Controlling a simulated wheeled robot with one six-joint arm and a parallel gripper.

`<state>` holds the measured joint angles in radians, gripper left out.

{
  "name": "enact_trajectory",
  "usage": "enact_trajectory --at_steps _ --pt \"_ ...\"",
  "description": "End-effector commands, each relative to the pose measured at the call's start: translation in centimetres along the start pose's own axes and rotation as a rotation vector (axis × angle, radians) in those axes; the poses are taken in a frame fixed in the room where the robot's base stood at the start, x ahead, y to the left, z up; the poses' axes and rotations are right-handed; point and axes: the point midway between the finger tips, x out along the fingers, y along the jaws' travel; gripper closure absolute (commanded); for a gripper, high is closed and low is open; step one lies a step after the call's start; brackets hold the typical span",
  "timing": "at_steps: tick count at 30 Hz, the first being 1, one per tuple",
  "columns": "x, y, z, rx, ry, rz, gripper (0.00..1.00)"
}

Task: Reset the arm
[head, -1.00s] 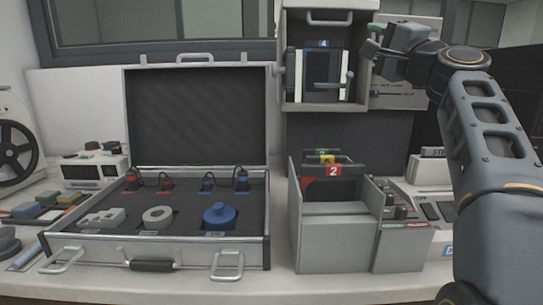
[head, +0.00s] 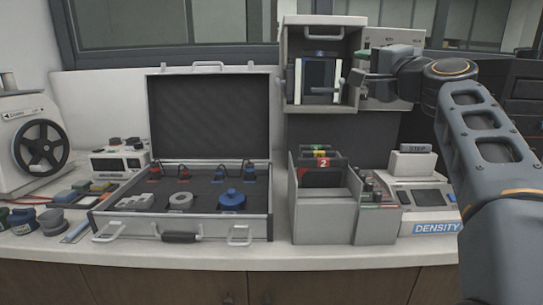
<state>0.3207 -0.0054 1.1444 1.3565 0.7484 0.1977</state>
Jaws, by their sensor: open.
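My arm (head: 485,135) rises along the right side of the head view and bends left at the top. My gripper (head: 362,82) points left, in front of the right side of the open box-shaped press (head: 290,40) on the wall. The jaws are small in the picture and look empty. I cannot tell whether they touch the press's handle. A dark block between pale plates (head: 319,82) sits inside the press. My wrist hides part of the panel to the right.
An open case (head: 210,105) with knobs and parts stands left of centre. A grey bin (head: 325,212) holds numbered cards (head: 322,163). A reel machine (head: 35,145) is at far left. The counter's front edge (head: 270,258) is clear.

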Motion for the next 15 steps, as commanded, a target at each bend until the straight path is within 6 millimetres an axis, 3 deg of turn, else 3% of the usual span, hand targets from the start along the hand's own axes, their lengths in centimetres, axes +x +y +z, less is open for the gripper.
enact_trajectory --at_steps 2,9,11,15 --pt "0.3 -0.1 0.6 -0.026 -0.018 0.065 0.60" --pt "-0.4 3.0 3.9 -0.152 -0.118 0.334 0.60" --pt "-1.2 4.0 5.2 -0.202 -0.166 0.428 0.60" --pt "-5.1 7.0 9.2 -0.358 -0.334 0.684 0.60"
